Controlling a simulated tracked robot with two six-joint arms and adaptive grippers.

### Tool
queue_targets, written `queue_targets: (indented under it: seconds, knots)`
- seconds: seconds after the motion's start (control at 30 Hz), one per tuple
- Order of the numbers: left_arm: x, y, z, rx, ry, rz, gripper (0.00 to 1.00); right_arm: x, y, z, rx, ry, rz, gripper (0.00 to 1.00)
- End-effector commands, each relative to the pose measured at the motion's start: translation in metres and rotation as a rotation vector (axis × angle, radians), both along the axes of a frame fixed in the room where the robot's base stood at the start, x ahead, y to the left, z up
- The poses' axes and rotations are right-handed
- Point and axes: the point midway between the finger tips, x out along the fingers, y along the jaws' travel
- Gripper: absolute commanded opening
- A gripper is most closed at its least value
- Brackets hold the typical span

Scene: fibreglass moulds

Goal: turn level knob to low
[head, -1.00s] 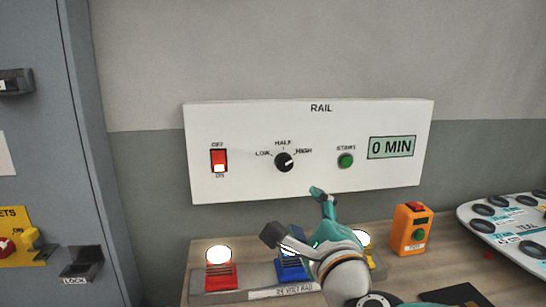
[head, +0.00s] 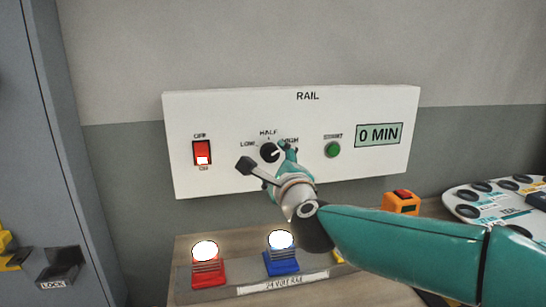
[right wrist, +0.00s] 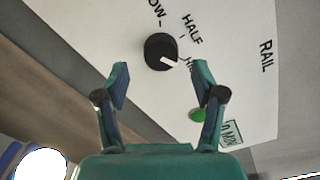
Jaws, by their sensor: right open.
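The black level knob (head: 270,152) is on the white RAIL panel (head: 225,115), with LOW, HALF and HIGH marked around it. Its white pointer line points toward HIGH. In the right wrist view the knob (right wrist: 161,51) lies just beyond the fingertips, between their lines. My right gripper (head: 268,157) is open and empty in front of the panel, just below the knob, its fingers to either side; it also shows in the right wrist view (right wrist: 161,80). I see no contact with the knob. My left gripper is out of view.
The panel also has a red OFF/ON switch (head: 202,153), a green START button (head: 332,149) and a 0 MIN display (head: 379,134). Below stand a red lamp (head: 208,272), a blue lamp (head: 282,262) and an orange box (head: 401,204). A grey cabinet (head: 40,150) is at left.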

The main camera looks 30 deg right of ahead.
Motion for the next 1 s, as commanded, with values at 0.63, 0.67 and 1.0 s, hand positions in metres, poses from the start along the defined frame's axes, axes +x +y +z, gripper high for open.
queue_targets:
  seconds: [0.63,0.67,1.0]
  knots:
    - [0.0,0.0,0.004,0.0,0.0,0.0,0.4,0.034,-0.007,0.0,-0.001,0.0,0.002,0.65]
    - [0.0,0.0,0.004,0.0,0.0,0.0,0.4,0.034,-0.007,0.0,-0.001,0.0,0.002,0.6]
    - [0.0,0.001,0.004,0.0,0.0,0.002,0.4,0.034,-0.013,-0.001,-0.001,0.001,0.001,0.09]
